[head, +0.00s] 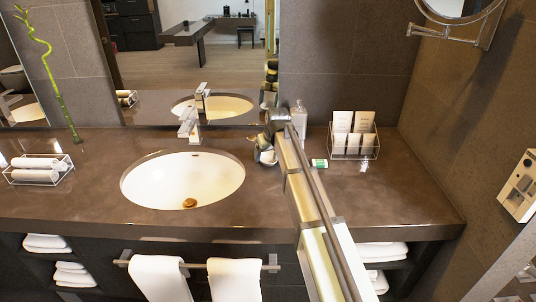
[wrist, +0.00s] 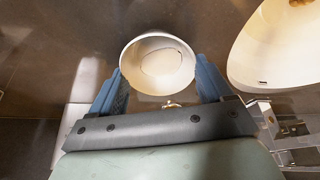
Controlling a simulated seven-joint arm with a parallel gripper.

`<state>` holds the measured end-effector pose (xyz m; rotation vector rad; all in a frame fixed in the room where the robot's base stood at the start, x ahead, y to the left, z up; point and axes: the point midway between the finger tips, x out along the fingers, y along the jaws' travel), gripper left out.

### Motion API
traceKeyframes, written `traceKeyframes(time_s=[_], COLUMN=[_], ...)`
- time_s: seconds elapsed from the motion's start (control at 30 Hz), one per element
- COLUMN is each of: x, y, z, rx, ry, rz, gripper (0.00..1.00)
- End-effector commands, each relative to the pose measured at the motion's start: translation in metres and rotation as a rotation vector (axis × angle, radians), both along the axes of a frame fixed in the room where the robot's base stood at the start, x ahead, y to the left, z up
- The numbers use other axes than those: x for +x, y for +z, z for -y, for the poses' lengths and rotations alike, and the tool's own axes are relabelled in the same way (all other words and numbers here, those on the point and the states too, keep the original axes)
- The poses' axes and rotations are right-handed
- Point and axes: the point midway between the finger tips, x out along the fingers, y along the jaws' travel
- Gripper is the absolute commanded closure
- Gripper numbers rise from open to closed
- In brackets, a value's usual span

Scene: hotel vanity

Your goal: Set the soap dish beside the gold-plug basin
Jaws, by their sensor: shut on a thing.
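The soap dish is a round, pale, shallow bowl (wrist: 157,45) in the wrist view. My gripper (wrist: 158,76) has its two blue fingers on either side of it and is shut on it. In the head view my gripper (head: 264,148) is over the counter just right of the basin (head: 165,175), and the dish is mostly hidden by my arm. Whether the dish touches the counter I cannot tell. The white oval basin has a gold plug (head: 190,203); its edge also shows at the upper right of the wrist view (wrist: 285,55).
Behind the basin stands a chrome tap (head: 189,125). Right of my arm are a soap bottle (head: 299,118), a small green-and-white box (head: 319,163) and a wire rack with cards (head: 353,145). A rack of rolled towels (head: 38,170) is at the left. The front right counter is clear.

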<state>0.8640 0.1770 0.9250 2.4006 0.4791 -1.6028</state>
Motion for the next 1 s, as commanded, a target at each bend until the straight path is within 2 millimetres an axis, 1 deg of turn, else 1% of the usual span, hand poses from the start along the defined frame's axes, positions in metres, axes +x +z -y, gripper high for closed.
traceKeyframes(time_s=[0.13, 0.17, 0.37, 0.6, 0.73, 0.87, 1.0], x=[0.000, 0.000, 0.000, 0.000, -0.001, -0.007, -0.016], y=[-0.002, -0.003, -0.002, -0.002, 0.004, 0.019, 0.042], z=[0.000, 0.000, 0.000, 0.000, 0.001, 0.003, 0.007], rx=[0.000, 0.000, 0.000, 0.000, 0.000, 0.000, 0.000], ry=[0.000, 0.000, 0.000, 0.000, 0.000, 0.000, 0.000], rz=[0.000, 0.000, 0.000, 0.000, 0.001, 0.002, 0.003], gripper=[0.61, 0.19, 0.00, 0.00, 0.00, 0.00, 0.00])
